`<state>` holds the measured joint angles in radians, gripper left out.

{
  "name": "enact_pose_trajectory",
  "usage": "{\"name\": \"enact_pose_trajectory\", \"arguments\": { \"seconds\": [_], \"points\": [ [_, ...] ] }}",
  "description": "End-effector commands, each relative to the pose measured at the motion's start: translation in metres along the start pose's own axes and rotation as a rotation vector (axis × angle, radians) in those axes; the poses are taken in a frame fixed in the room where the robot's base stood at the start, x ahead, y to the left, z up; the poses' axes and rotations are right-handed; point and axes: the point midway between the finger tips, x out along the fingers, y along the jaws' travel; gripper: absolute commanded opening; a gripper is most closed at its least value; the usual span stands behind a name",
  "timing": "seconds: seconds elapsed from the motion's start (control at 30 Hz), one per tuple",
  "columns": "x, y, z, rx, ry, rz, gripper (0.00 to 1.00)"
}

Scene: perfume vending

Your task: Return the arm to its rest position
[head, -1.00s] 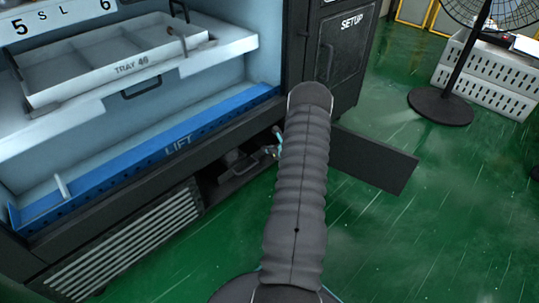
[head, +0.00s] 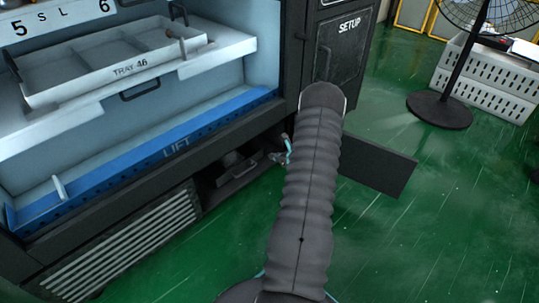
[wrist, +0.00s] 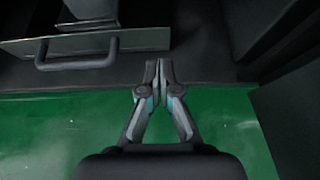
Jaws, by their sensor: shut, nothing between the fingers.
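My gripper (wrist: 159,72) is shut and empty in the wrist view, its fingertips together over the dark edge of the low opening, with green floor below them. In the head view my own dark ribbed arm hides most of it; a small grey and teal part of my gripper (head: 285,150) shows left of the arm. It is in front of the low opening at the bottom of the vending machine. A dark drawer with a handle (head: 238,165) sits in that opening; its handle (wrist: 77,56) also shows at the upper left of the wrist view.
An open dark flap (head: 378,163) stands out right of my arm. Tray 46 (head: 130,72) and the blue lift (head: 150,152) are above the opening. A fan (head: 440,108) and white crates (head: 490,82) stand at the right. The green floor (head: 430,220) is clear at the lower right.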

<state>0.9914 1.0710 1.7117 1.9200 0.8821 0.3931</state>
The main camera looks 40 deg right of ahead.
Motion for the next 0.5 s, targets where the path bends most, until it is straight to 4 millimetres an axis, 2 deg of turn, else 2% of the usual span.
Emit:
{"name": "enact_pose_trajectory", "arguments": {
  "seconds": [0.03,0.2,0.3,0.5],
  "points": [
    [-0.013,0.000,0.004,0.000,-0.002,-0.001,0.00],
    [-0.049,-0.002,0.003,0.001,-0.001,-0.004,0.00],
    [-0.065,-0.002,0.002,0.002,-0.002,-0.004,0.00],
    [-0.083,-0.002,0.001,0.002,-0.001,-0.003,0.00]
  ]
}}
